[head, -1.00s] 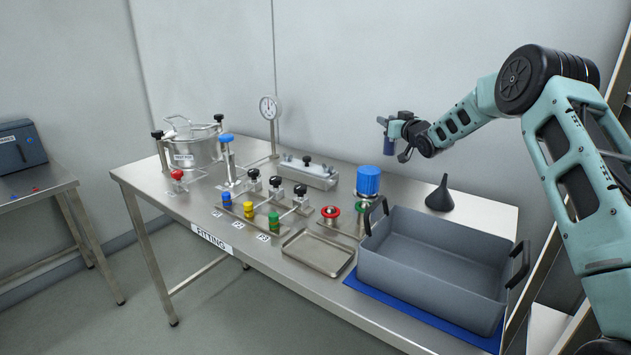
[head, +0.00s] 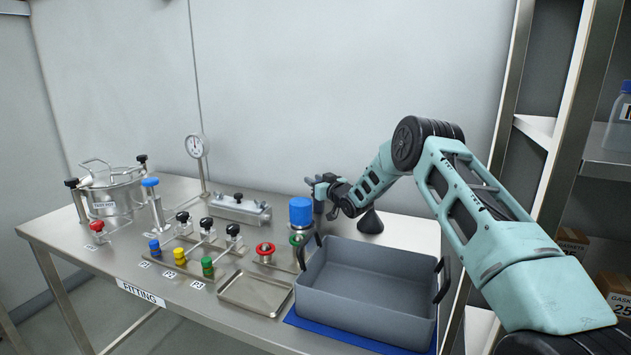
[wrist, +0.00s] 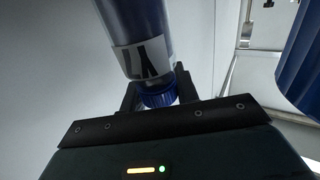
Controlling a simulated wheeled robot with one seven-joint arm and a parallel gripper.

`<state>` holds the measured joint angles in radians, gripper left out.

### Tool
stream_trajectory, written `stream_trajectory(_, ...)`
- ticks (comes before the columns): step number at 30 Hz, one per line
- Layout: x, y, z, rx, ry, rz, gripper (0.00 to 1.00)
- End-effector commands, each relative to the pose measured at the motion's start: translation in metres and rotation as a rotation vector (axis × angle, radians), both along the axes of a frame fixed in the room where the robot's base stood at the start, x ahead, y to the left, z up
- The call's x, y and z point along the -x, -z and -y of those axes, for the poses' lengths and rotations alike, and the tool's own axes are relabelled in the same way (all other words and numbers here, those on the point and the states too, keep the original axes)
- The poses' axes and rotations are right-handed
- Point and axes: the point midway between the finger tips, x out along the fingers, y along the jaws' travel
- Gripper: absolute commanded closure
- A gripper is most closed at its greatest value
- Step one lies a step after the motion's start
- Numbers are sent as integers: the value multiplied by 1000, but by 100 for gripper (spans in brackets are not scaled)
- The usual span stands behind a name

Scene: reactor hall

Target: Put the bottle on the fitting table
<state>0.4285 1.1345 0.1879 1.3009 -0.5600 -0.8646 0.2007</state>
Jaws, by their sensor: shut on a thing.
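My gripper (head: 321,190) is over the back right of the fitting table (head: 100,256), between the blue-topped canister and the black funnel. It is shut on a dark blue bottle (wrist: 138,25). In the wrist view the bottle has a white label with dark marks and a blue cap (wrist: 159,97), with the fingers on either side of the cap end. In the head view the bottle is small and partly hidden by the gripper, so I cannot tell whether its base touches the table top.
The blue-topped canister (head: 301,212) stands close to the gripper's left. The funnel (head: 370,222) is just right. A grey tub (head: 365,308) on a blue mat is in front. A valve manifold, metal tray (head: 254,293) and pressure vessel (head: 112,191) stand leftward. Shelves rise at right.

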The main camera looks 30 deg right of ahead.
Motion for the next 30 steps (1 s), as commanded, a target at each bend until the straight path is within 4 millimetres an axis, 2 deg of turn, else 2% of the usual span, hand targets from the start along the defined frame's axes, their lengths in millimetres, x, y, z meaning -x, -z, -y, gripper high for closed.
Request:
stream_trajectory(1, 0, 1, 0, 0, 0, -1, 64)
stream_trajectory(3, 0, 1, 0, 0, 0, -1, 48)
stream_trajectory(11, 0, 0, 0, 0, 0, -1, 48)
stream_trajectory(16, 9, 0, 1, 0, 0, 0, 48)
stream_trajectory(20, 26, 1, 3, 0, 1, -1, 48)
stream_trajectory(30, 90, 1, 8, 0, 2, -2, 48)
